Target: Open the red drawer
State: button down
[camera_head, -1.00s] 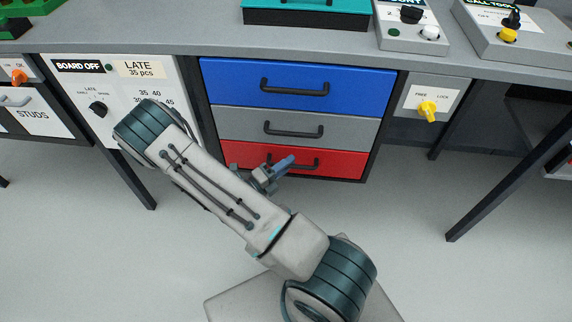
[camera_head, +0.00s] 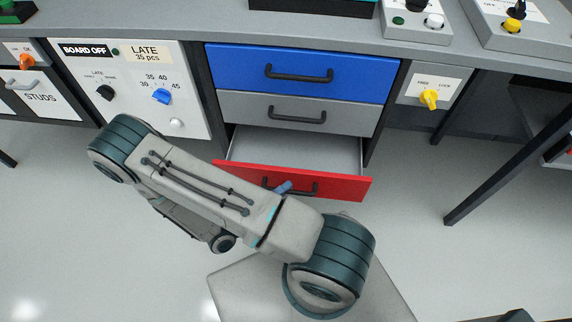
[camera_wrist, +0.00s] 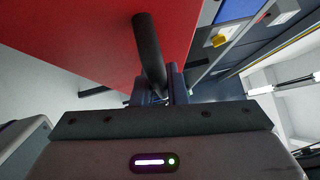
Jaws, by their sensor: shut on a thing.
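The red drawer (camera_head: 345,188) is the lowest of three drawers under the bench. It is pulled partly out, and its pale inside (camera_head: 300,150) shows behind the red front. Its dark bar handle (camera_head: 300,190) is partly hidden by my arm in the head view. In the wrist view the handle (camera_wrist: 149,50) runs into my gripper (camera_wrist: 160,92), whose fingers are shut on it. The red front (camera_wrist: 90,35) fills the upper left of the wrist view. In the head view only a bit of the blue finger shows over the handle.
The grey drawer (camera_head: 240,108) and blue drawer (camera_head: 230,68) above are shut. A white panel with knobs (camera_head: 140,75) stands to the left, and a yellow switch plate (camera_head: 430,90) to the right. A dark table leg (camera_head: 500,170) slants at the right. The floor right of my arm is clear.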

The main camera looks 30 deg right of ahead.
jog(key=s+a, duration=0.1)
jog(key=s, duration=0.1)
jog(key=s+a, duration=0.2)
jog(key=shift+s, duration=0.15)
jog(key=c, duration=1.7)
grip_release()
jog(key=v, duration=1.3)
jog(key=shift+s+a+p, duration=0.15)
jog(key=shift+a+p, duration=0.25)
